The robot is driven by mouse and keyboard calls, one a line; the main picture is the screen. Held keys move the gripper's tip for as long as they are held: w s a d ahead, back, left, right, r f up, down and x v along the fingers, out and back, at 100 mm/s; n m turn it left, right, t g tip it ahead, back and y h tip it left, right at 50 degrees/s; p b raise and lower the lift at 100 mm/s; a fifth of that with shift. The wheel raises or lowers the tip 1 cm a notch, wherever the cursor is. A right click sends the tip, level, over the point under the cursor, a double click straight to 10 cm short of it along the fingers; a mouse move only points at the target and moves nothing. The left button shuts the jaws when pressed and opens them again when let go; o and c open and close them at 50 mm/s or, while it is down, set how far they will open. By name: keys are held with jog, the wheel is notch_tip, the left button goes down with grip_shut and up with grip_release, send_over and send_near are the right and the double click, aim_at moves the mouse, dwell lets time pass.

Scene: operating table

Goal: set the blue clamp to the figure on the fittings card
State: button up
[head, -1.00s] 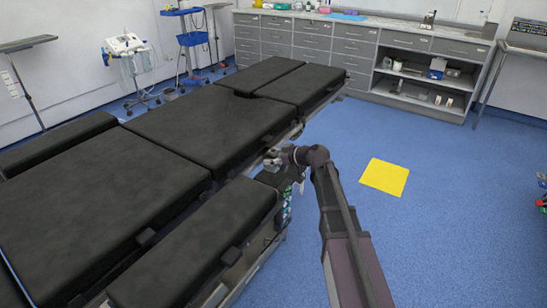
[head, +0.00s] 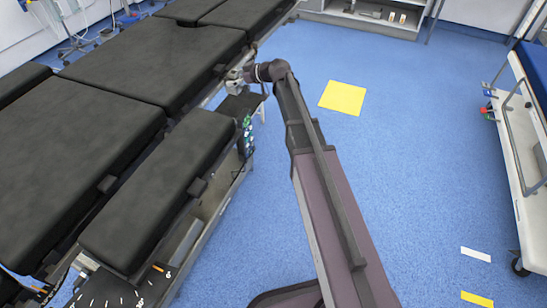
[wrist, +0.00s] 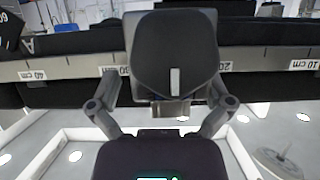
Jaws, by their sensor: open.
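My gripper (head: 237,80) is at the side rail of the operating table, near the middle of its right side. In the wrist view my gripper (wrist: 165,98) has its two fingers spread apart. A dark rounded pad (wrist: 175,50) with a small pale strip shows between and beyond them; I cannot tell whether they touch it. The rail (wrist: 70,69) behind carries a scale reading 40 cm at left, a partly covered 30, 20, and 10 cm (wrist: 304,64) at right. I cannot make out a blue clamp or a readable fittings card.
The black padded table (head: 75,130) fills the left. A dark panel with white ticks (head: 120,288) is at the bottom left. A yellow square (head: 342,97) lies on the open blue floor. A wheeled trolley (head: 525,150) stands at the right edge.

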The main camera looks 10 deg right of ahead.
aim_at(247, 58)
jog(key=w+d, duration=0.3)
jog(key=w, duration=0.1)
jog(key=w+d, duration=0.3)
jog(key=w, duration=0.1)
jog(key=w+d, duration=0.3)
jog(key=w, duration=0.1)
jog(key=shift+w, duration=0.3)
jog(key=p+v, duration=0.5)
jog(key=v, duration=0.9)
jog(key=s+a+f+m+g+h+b, duration=0.2)
jog(key=s+a+f+b, duration=0.1)
jog(key=s+f, duration=0.5)
jog(key=s+a+f+m+g+h+b, duration=0.2)
jog(key=s+f+b, duration=0.4)
jog(key=s, duration=0.5)
jog(key=s+a+f+m+g+h+b, duration=0.3)
jog(key=s+a+f+m+h+b, duration=0.1)
jog(key=s+f, duration=0.6)
jog(key=shift+s+a+f, duration=0.15)
jog(key=shift+s+a, duration=0.05)
jog(key=shift+a, duration=0.7)
